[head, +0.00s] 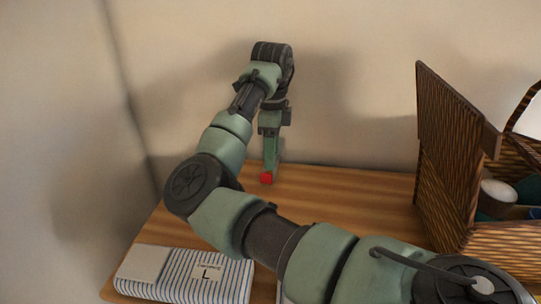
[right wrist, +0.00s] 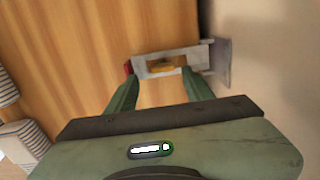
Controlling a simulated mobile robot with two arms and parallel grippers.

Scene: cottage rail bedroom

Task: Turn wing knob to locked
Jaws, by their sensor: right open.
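The wing knob (right wrist: 162,66) is a small brass-coloured piece on a grey metal fitting (right wrist: 205,56) in the right wrist view. A red patch (right wrist: 127,69) marks the fitting's left end; a red block (head: 266,177) also shows below my gripper in the head view. My right gripper (right wrist: 160,76) is open, its two green fingertips apart at the fitting, with the knob showing between them. Contact cannot be told. In the head view my right gripper (head: 269,165) points down near the wall and hides most of the fitting. My left gripper is not in view.
A wicker basket (head: 448,165) with an open lid and several items inside stands at the right of the wooden top (head: 335,190). The wall is close behind the gripper.

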